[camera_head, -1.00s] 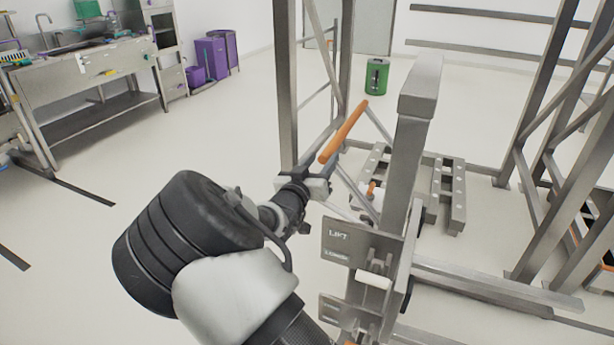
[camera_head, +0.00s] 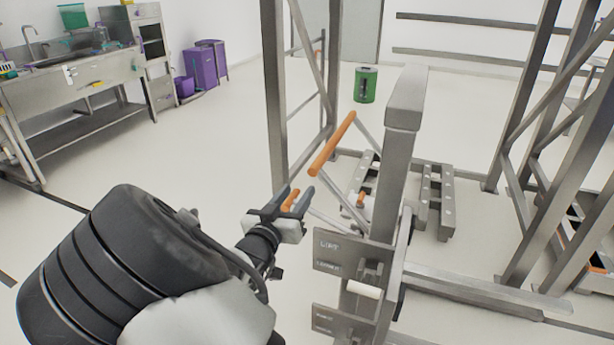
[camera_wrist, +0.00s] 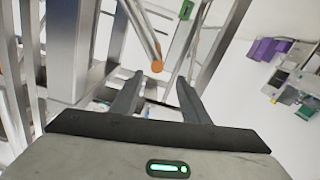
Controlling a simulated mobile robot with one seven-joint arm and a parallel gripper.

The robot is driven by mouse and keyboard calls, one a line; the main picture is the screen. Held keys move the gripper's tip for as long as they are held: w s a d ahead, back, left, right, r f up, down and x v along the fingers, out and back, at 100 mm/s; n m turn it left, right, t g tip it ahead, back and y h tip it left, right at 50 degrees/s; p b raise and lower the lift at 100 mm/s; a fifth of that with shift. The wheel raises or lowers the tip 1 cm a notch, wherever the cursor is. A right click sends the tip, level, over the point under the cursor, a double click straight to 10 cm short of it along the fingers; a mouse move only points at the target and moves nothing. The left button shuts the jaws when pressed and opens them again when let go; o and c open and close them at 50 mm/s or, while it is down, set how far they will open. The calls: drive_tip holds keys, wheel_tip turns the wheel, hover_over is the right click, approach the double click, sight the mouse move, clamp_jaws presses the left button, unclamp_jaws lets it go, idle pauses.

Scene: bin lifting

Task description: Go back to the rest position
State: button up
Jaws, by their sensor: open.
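My gripper (camera_head: 297,193) is open and empty in the head view, left of the steel lift post (camera_head: 388,185). Its two fingers point up and away, below the long orange handle (camera_head: 332,143), apart from it. A short orange piece shows between or behind the fingers; I cannot tell which. In the wrist view the open fingers (camera_wrist: 155,95) show with nothing held between them. The round end of an orange handle (camera_wrist: 157,66) appears ahead of them.
Labelled plates (camera_head: 340,255) sit low on the post, close right of my gripper. Steel frames (camera_head: 272,90) and a rack (camera_head: 560,200) stand beyond. A green bin (camera_head: 366,86) and purple bins (camera_head: 201,67) stand farther back. A sink bench (camera_head: 80,80) is at left; floor before it is clear.

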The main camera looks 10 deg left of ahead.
drive_tip(key=w+d+m+g+y, duration=0.2)
drive_tip(key=d+g+y, duration=0.1)
drive_tip(key=d+g, duration=0.25)
drive_tip(key=s+d+r+g+y, duration=0.3)
drive_tip(key=s+d+r+y, duration=0.1)
drive_tip(key=s+d+r, duration=0.25)
drive_tip(key=s+d+r+n+g+h, duration=0.1)
drive_tip(key=s+d+r+g+h, duration=0.1)
drive_tip(key=s+d, duration=0.8)
drive_tip(key=s+d+r+n+g+h, duration=0.1)
drive_tip(key=s+d+r, duration=0.35)
drive_tip(key=s, duration=0.95)
wheel_tip(320, 180, up, 17)
drive_tip(key=d+p, duration=0.2)
drive_tip(key=p, duration=1.6)
drive_tip(key=shift+s+h+p, duration=0.3)
drive_tip(key=shift+s+p, duration=0.05)
drive_tip(key=shift+s, duration=0.05)
drive_tip(key=shift+d+f, duration=0.1)
